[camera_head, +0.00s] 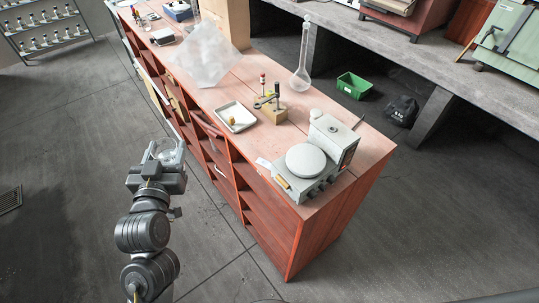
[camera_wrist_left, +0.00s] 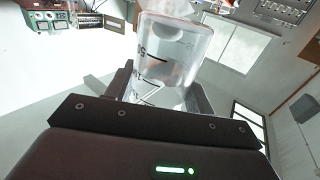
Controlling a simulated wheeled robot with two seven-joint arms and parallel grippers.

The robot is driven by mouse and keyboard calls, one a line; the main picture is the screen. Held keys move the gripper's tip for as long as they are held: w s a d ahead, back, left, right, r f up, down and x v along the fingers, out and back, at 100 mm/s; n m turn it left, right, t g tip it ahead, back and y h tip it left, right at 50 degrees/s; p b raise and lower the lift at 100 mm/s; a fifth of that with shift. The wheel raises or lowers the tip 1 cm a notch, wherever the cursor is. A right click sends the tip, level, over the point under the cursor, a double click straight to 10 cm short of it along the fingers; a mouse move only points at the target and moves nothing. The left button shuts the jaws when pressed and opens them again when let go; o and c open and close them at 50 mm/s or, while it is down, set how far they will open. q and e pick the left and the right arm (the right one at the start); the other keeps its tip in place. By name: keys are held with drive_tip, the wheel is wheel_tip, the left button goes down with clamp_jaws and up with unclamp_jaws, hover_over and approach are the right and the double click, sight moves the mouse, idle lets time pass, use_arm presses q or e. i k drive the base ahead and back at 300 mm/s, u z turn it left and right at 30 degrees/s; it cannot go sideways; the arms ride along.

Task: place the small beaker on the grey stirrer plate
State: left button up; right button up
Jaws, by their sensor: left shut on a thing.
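My left gripper (camera_head: 163,168) is shut on the small beaker (camera_head: 165,149), a clear glass vessel. It holds the beaker in the air to the left of the bench's front face. In the left wrist view the beaker (camera_wrist_left: 172,62) stands between the gripper's jaws (camera_wrist_left: 160,95), with dark graduation marks on its wall. The stirrer (camera_head: 322,160) sits at the near right end of the bench, with a round light grey plate (camera_head: 305,160) on top. The plate is bare and well to the right of my left gripper. My right gripper is not in view.
The reddish wooden bench (camera_head: 225,88) has open shelves below. On it stand a white tray (camera_head: 235,117), a small stand with a wooden block (camera_head: 273,112), a glass flask (camera_head: 301,75) and a crumpled clear sheet (camera_head: 204,55). Open floor surrounds my left arm.

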sight(305, 157)
drive_tip(key=u, duration=0.1)
drive_tip(key=k, duration=1.2)
drive_tip(key=z, duration=1.3)
drive_tip(key=i, duration=0.5)
drive_tip(key=z, duration=0.05)
